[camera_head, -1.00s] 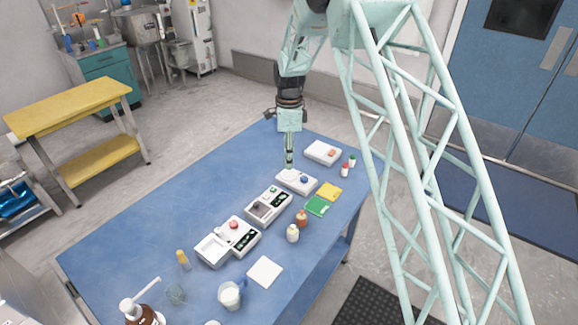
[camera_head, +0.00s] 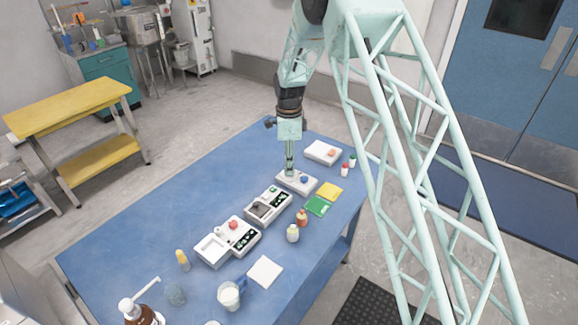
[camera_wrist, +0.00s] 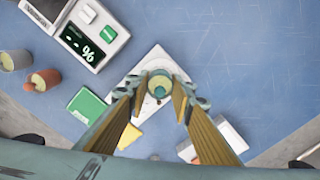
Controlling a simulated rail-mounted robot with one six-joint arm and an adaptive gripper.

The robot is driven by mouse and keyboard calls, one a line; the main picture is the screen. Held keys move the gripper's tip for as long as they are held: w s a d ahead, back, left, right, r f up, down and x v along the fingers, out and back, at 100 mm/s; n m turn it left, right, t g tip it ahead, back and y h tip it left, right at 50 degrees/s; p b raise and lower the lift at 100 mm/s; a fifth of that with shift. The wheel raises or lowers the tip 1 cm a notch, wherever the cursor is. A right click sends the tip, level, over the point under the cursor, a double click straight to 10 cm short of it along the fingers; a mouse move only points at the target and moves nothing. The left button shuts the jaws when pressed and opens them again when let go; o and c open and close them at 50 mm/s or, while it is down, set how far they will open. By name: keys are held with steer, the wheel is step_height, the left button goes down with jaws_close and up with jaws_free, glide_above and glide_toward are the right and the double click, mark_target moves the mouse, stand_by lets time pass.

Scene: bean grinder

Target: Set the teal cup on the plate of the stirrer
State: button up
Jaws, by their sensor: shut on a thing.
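My gripper (camera_head: 290,165) points straight down over a small white device with a blue knob (camera_head: 304,180), which looks like the stirrer. In the wrist view the fingers (camera_wrist: 157,97) are closed around the small round teal cup (camera_wrist: 159,80), seen from above with its mouth up. The cup is over the white top of the stirrer (camera_wrist: 148,62), at or just above its plate. The plate is hidden under the cup, so I cannot tell whether they touch.
Green (camera_head: 318,206) and yellow (camera_head: 329,191) pads lie to the right. The table's left side is clear.

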steer(key=o, duration=0.9)
steer(key=shift+c, duration=0.2)
step_height(320, 180, up, 12)
steer(key=p, duration=0.1)
steer(key=shift+r, duration=0.1)
stand_by(0.6)
stand_by(0.3)
